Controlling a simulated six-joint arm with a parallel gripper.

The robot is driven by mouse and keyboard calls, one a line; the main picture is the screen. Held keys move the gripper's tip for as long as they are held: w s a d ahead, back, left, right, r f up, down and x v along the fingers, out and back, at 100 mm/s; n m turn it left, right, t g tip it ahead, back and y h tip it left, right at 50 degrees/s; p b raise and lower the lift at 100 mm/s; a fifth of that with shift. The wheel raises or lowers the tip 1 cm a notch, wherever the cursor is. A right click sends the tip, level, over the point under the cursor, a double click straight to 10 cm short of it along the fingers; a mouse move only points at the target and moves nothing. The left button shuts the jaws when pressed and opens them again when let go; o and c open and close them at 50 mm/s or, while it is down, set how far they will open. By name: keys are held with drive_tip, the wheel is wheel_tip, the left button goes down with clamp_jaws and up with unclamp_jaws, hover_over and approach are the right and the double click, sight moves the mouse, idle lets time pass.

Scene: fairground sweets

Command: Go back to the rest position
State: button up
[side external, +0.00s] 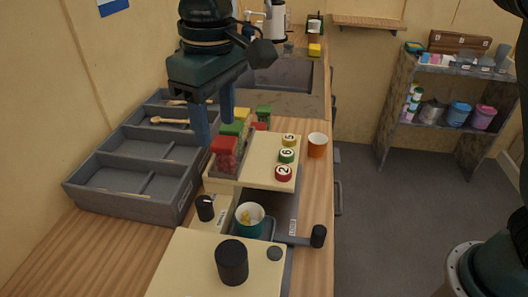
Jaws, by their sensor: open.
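My gripper (214,130) hangs from the top of the side external view, fingers pointing down. Its two blue fingers are apart with nothing visible between them. It is above the row of coloured blocks at the left of a cream board, close to the grey divided tray. The blocks include a red jar-like one (225,158) in front and a green one (232,129) behind it. The fingers partly overlap the blocks in the picture, so I cannot tell whether they touch.
A grey divided tray (188,186) with wooden scoops stands left. Numbered discs (283,173) lie on the cream board (255,182). An orange cup (317,146) stands right of it. In front are a teal cup (250,218), a black knob (205,208) and a black cylinder (232,262).

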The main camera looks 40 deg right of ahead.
drive_tip(key=s+d+r+m+t, duration=0.1)
drive_tip(key=s+d+r, duration=0.2)
drive_tip(key=d, duration=0.7)
drive_tip(key=s+d+r+m+t, duration=0.15)
drive_tip(key=s+d, duration=0.25)
drive_tip(key=d, duration=0.6)
drive_tip(key=s+d+f+m+t, duration=0.1)
drive_tip(key=s+d+f, duration=0.2)
drive_tip(key=s+d, duration=0.3)
drive_tip(key=s+d+f+m+t, duration=0.1)
drive_tip(key=s+d+f, duration=0.3)
drive_tip(key=s, duration=0.5)
drive_tip(key=shift+d+m+t, duration=0.35)
drive_tip(key=shift+d+m, duration=0.3)
drive_tip(key=shift+d, duration=0.45)
drive_tip(key=shift+s, duration=0.1)
